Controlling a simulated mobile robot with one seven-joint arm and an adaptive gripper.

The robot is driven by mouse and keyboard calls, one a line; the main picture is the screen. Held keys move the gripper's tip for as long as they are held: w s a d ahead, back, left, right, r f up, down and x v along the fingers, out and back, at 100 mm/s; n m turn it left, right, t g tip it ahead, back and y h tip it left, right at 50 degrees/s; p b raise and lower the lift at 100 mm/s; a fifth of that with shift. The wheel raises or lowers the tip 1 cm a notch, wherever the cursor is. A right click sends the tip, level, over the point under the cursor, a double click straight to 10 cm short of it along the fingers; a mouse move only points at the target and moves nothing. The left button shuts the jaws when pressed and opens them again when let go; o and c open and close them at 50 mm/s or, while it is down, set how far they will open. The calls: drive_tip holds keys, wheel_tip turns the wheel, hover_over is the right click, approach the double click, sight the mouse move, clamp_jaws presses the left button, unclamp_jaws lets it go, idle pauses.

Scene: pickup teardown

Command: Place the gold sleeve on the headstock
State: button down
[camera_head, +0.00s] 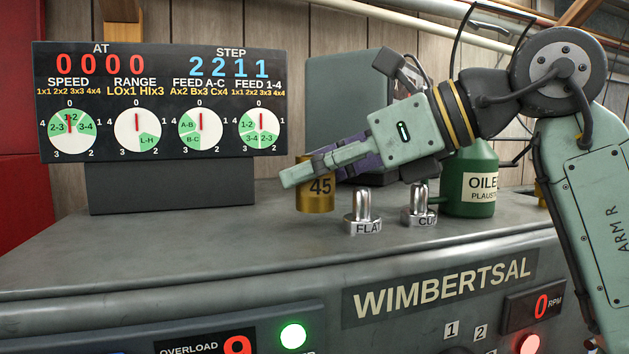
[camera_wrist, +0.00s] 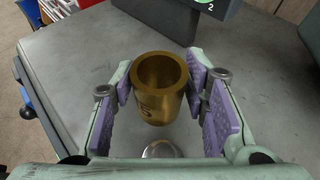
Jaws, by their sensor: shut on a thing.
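The gold sleeve (camera_head: 316,202), marked 45, stands upright between the fingers of my gripper (camera_head: 308,170). In the wrist view the sleeve (camera_wrist: 158,85) shows its open top, with the purple finger pads of my gripper (camera_wrist: 165,92) on either side of it. My gripper is shut on the sleeve. The sleeve is over the grey top of the headstock (camera_head: 170,250), which carries the WIMBERTSAL label. Its bottom edge is at or just above that surface; I cannot tell whether it touches.
Two metal pieces, labelled FLA (camera_head: 363,222) and CU (camera_head: 418,214), stand just right of the sleeve. A green oiler (camera_head: 470,190) stands farther right. A dial panel (camera_head: 160,100) rises at the back left. The front left of the top is clear.

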drive_tip(key=shift+f, duration=0.8)
drive_tip(key=shift+f, duration=0.2)
drive_tip(key=c, duration=0.9)
unclamp_jaws()
drive_tip(key=shift+c, duration=0.2)
drive_tip(key=shift+r, duration=0.1)
drive_tip(key=shift+r, duration=0.15)
drive_tip(key=b+v, duration=0.1)
drive_tip(key=v, duration=1.1)
